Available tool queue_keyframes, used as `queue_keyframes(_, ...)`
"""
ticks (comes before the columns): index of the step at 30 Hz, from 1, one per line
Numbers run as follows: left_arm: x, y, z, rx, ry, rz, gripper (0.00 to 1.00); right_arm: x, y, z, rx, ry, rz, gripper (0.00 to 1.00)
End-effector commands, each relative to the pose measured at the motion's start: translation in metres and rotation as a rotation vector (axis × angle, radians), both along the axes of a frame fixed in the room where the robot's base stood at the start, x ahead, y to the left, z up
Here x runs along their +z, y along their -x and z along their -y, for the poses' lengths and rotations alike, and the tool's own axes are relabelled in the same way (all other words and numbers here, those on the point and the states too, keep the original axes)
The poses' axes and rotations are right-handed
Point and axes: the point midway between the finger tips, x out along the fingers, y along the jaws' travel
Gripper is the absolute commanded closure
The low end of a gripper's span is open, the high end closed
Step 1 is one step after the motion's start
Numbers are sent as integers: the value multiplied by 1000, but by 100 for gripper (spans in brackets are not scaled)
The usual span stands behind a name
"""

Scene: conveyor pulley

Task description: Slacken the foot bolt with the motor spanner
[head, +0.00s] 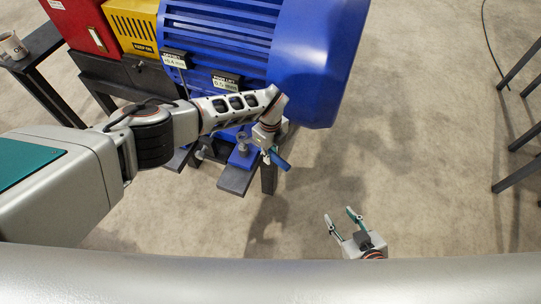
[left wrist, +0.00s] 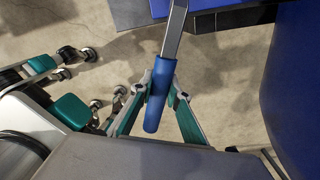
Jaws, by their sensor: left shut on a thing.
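My left gripper (head: 270,150) is shut on the blue handle of the motor spanner (head: 280,160), beside the motor's foot. In the left wrist view the spanner's blue handle (left wrist: 157,100) sits between my left fingertips (left wrist: 160,92), and its steel shaft runs up out of the frame, so its head is hidden there. The blue motor (head: 310,60) stands at the top of the head view. Its blue foot (head: 240,158) rests on a dark block; I cannot make out the foot bolt or whether the spanner is on it. My right gripper (head: 340,222) is open and empty over the floor.
Two readout signs (head: 174,60) (head: 227,82) stand in front of the motor. A yellow box (head: 132,25) and a red box (head: 85,25) are at the upper left, with a mug (head: 12,46) on a dark stand. Dark table legs are at right. The floor between is clear.

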Motion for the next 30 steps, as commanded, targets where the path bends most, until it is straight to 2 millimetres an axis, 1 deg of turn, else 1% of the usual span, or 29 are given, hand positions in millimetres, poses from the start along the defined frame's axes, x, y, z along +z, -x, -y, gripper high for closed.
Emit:
queue_keyframes(1, 6, -1, 0, 0, 0, 1, 100, 5, -1, 0, -1, 0, 2, 60)
queue_keyframes(3, 10, -1, 0, 0, 1, 2, 100, 9, -2, 0, 0, 0, 4, 60)
queue_keyframes(24, 47, -1, 0, 0, 0, 1, 100, 47, -8, 0, -1, -1, 21, 60)
queue_keyframes(30, 50, 0, 0, 0, 0, 0, 100, 51, -8, 0, -2, -1, 23, 60)
